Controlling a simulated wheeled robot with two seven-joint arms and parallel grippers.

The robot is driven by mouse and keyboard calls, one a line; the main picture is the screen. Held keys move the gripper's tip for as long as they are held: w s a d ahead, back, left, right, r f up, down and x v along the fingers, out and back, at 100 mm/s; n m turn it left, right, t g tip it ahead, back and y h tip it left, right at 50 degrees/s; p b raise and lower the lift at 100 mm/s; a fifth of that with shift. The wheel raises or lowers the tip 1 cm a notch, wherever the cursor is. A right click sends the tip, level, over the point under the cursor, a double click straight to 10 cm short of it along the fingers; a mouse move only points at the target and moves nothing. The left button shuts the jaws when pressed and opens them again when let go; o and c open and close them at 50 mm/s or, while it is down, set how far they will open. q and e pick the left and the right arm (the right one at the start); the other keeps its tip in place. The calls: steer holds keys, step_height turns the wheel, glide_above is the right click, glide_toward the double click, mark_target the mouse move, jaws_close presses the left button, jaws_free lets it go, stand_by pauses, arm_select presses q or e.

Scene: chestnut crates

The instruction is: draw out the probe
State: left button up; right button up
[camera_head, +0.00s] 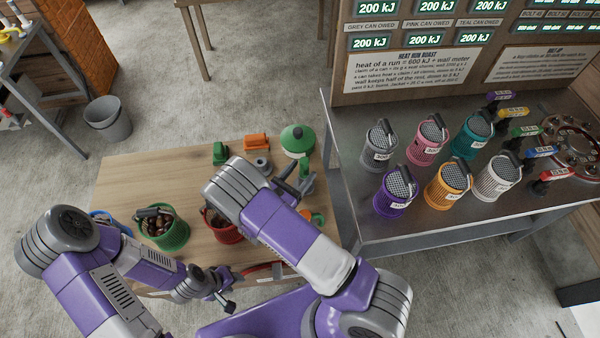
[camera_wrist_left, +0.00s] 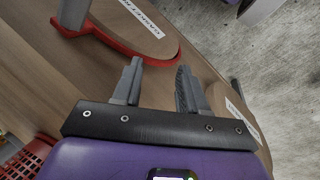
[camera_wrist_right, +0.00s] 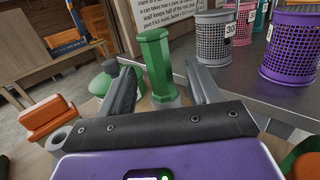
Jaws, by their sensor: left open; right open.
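A green six-sided handle (camera_wrist_right: 155,60), which may be the probe, stands upright in the right wrist view. It also shows in the head view (camera_head: 305,166). My right gripper (camera_wrist_right: 160,92) is open, with its fingers on either side of the handle and gaps visible; it is partly hidden by my arm in the head view (camera_head: 296,183). My left gripper (camera_head: 228,300) is open and empty near the front edge of the wooden table (camera_head: 130,185). Its fingers also show in the left wrist view (camera_wrist_left: 158,88), apart, beside a red-edged labelled board (camera_wrist_left: 140,30).
A green domed lid (camera_head: 297,138) and orange blocks (camera_head: 256,142) lie at the table's back. A green basket (camera_head: 172,237) of chestnuts and a red basket (camera_head: 222,228) stand at the front. Several coloured mesh cans, including a purple one (camera_head: 392,198), stand on the metal bench (camera_head: 440,215).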

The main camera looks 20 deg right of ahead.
steer(key=v, duration=0.7)
steer(key=shift+s+a+f, duration=0.1)
steer(key=shift+s+a, duration=0.05)
steer(key=shift+a, duration=0.15)
stand_by(0.3)
